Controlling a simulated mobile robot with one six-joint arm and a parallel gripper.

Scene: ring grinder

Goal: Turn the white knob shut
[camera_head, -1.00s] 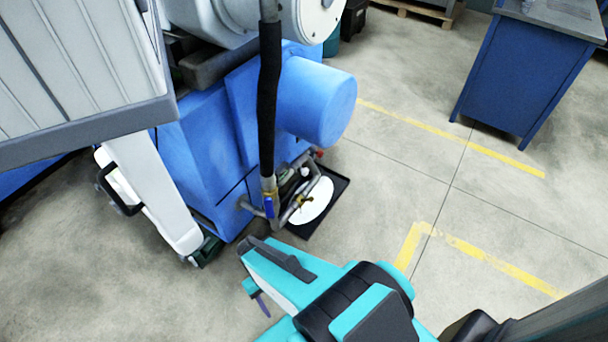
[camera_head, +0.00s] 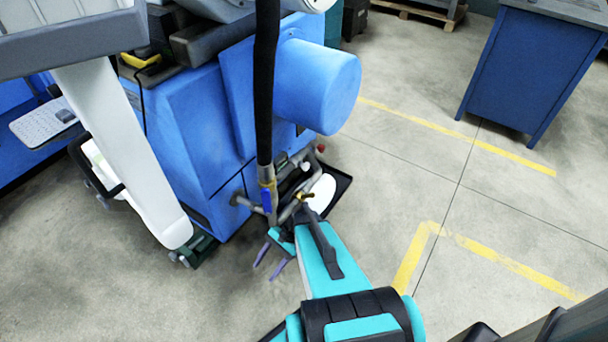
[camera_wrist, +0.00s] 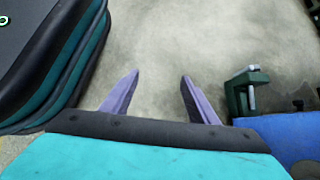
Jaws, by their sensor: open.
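A small white knob (camera_head: 305,167) shows in the head view among the pipes at the foot of the blue machine. It is tiny there, and how far it is turned cannot be told. My gripper (camera_head: 263,272) is open and empty, in front of the pipes and below and left of the knob in the picture. Its two purple fingers point down toward the lower left. In the wrist view my gripper (camera_wrist: 160,76) has its fingers apart with bare floor between them. The knob cannot be made out in the wrist view.
A black hose (camera_head: 266,90) runs down to a blue-handled valve (camera_head: 267,196). A brass handle (camera_head: 303,198) and a white disc (camera_head: 322,192) in a black tray (camera_head: 341,185) lie close to my arm. A green clamp (camera_wrist: 240,92) is right of my fingers. Open floor lies right.

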